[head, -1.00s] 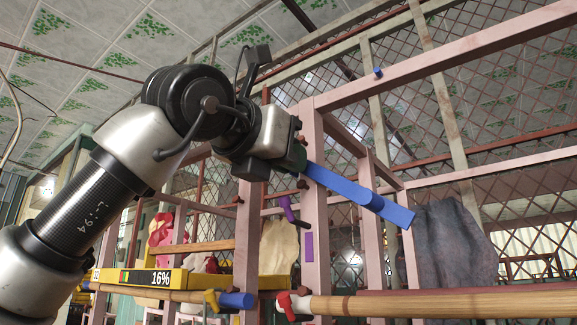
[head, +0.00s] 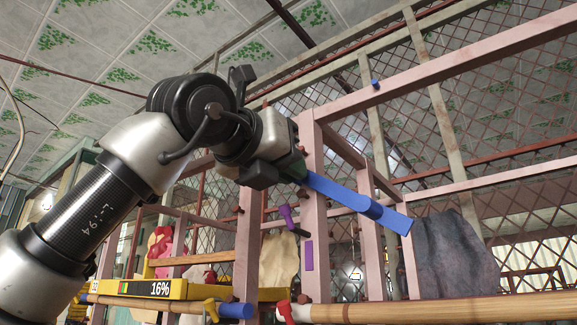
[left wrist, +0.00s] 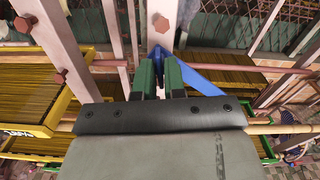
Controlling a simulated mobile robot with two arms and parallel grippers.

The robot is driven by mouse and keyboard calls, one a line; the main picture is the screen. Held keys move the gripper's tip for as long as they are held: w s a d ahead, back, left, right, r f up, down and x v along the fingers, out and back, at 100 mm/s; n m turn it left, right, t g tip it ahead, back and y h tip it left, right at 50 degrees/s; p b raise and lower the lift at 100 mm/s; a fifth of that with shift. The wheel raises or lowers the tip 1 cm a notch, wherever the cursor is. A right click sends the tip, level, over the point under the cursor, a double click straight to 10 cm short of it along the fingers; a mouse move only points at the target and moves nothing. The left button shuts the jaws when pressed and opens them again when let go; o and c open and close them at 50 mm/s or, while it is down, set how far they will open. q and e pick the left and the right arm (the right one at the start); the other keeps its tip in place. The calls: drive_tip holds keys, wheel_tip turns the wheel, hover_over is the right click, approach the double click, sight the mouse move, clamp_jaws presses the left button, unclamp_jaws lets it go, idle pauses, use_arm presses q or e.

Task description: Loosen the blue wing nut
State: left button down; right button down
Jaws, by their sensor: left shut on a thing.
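The blue wing nut (head: 355,198) shows in the head view as a long blue bar slanting down to the right in front of a pink post. It also shows in the left wrist view (left wrist: 203,80), between and to the right of the green fingers. My left gripper (head: 299,171) is shut on its upper left end, close to the post. In the left wrist view the two fingertips (left wrist: 159,60) close around the blue part, and its gripped end is partly hidden. My right gripper is not in view.
Pink posts (head: 316,215) and a pink rail stand close to the gripper. Below are a wooden pole (head: 440,308), a purple handle (head: 288,217), a red handle (head: 286,312) and a yellow handle (head: 211,310). A grey cloth (head: 455,262) hangs at right.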

use_arm(q)
drive_tip(key=c, duration=1.2)
unclamp_jaws()
drive_tip(key=b+v, duration=0.3)
drive_tip(key=v, duration=0.8)
drive_tip(key=shift+b, duration=0.35)
drive_tip(key=shift+w, duration=0.1)
